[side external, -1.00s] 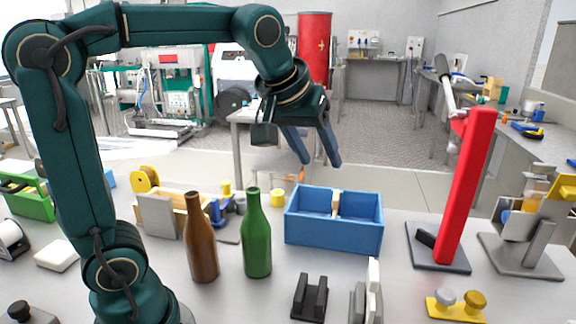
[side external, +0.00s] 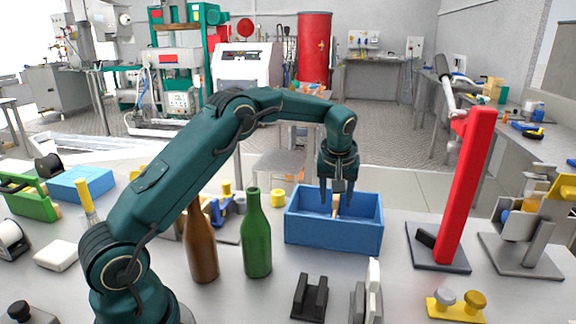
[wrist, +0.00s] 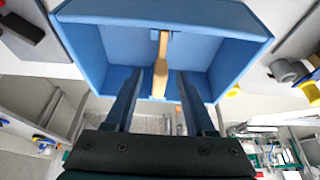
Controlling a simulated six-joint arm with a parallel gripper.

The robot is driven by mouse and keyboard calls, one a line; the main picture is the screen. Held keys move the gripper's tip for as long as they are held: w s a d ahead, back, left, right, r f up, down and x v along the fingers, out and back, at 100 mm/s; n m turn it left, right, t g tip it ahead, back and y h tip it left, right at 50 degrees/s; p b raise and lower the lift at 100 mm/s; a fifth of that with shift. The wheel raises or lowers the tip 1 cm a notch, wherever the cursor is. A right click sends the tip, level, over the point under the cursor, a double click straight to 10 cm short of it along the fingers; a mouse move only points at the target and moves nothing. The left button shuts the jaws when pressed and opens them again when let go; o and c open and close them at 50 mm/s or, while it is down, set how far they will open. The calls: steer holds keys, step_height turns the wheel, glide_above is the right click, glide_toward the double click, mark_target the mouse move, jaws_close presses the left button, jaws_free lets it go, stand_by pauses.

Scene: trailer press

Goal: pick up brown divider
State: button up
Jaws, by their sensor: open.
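The brown divider (wrist: 161,62) is a thin tan strip standing across the middle of the blue box (wrist: 85,40). In the side view, the divider (side external: 335,211) shows as a small tan piece inside the blue box (side external: 333,235), partly hidden by the box wall and my fingers. My gripper (side external: 337,201) points down over the box, with its fingertips at about rim height. In the wrist view, my gripper (wrist: 159,75) is open, with one finger on each side of the divider. I see no contact; exact depth is hard to tell.
A green bottle (side external: 256,232) and a brown bottle (side external: 200,242) stand left of the box. A tall red post (side external: 466,185) on a dark base rises to the right. Black (side external: 310,297) and white-grey (side external: 372,290) parts stand in front.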

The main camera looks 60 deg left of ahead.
steer(key=shift+x, duration=1.45)
jaws_close()
steer(key=shift+r, duration=0.1)
steer(key=shift+r, duration=4.9)
